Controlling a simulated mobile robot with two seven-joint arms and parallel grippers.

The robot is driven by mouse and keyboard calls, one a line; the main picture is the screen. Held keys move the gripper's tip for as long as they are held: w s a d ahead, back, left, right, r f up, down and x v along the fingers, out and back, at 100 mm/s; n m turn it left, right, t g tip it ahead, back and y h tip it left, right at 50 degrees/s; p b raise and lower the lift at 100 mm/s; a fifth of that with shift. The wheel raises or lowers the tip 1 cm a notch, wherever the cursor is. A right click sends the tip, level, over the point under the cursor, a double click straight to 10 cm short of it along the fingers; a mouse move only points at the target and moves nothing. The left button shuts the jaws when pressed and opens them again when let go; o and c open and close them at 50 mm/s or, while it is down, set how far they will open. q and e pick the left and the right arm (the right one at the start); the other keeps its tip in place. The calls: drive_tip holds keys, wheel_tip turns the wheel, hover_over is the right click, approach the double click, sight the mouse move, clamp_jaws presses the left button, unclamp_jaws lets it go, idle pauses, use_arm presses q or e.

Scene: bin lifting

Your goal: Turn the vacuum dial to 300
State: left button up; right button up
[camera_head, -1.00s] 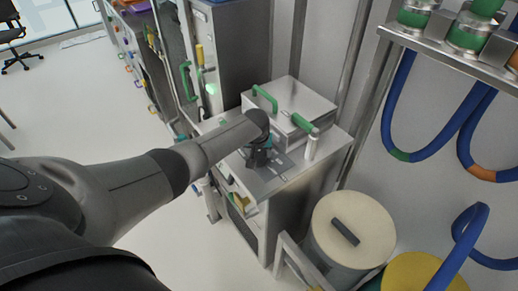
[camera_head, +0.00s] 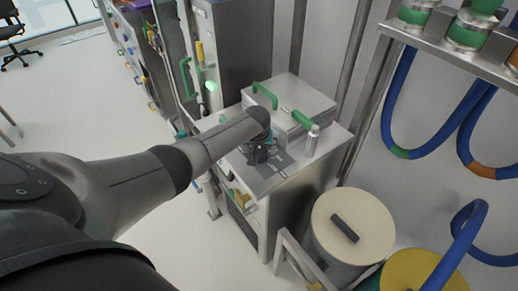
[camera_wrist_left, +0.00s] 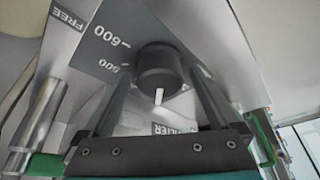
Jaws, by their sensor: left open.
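The dark round vacuum dial (camera_wrist_left: 158,66) shows in the left wrist view, with a white pointer mark at its lower edge. Its grey scale plate carries the numbers 600 and 500 to the left of the knob; no 300 mark can be read. My left gripper (camera_head: 262,155) is over the front of the steel cabinet top in the head view, and its arm hides the dial there. In the wrist view its two fingers are apart, one on each side of the dial. I cannot tell whether they touch it. My right gripper is not in view.
A steel box with green handles (camera_head: 296,100) stands just behind the gripper on the cabinet (camera_head: 285,215). A short metal post (camera_head: 312,140) is to the right. A drum with a cream lid (camera_head: 352,230) stands at lower right. Blue hoses (camera_head: 390,110) hang at right.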

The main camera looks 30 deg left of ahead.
use_arm(q)
drive_tip(key=shift+s+r+p, duration=0.15)
drive_tip(key=shift+r+p, duration=0.2)
drive_tip(key=shift+r, duration=0.15)
drive_tip(key=p+v, duration=0.4)
drive_tip(key=v, duration=1)
drive_tip(key=shift+s+d, duration=0.15)
drive_tip(key=shift+s, duration=0.05)
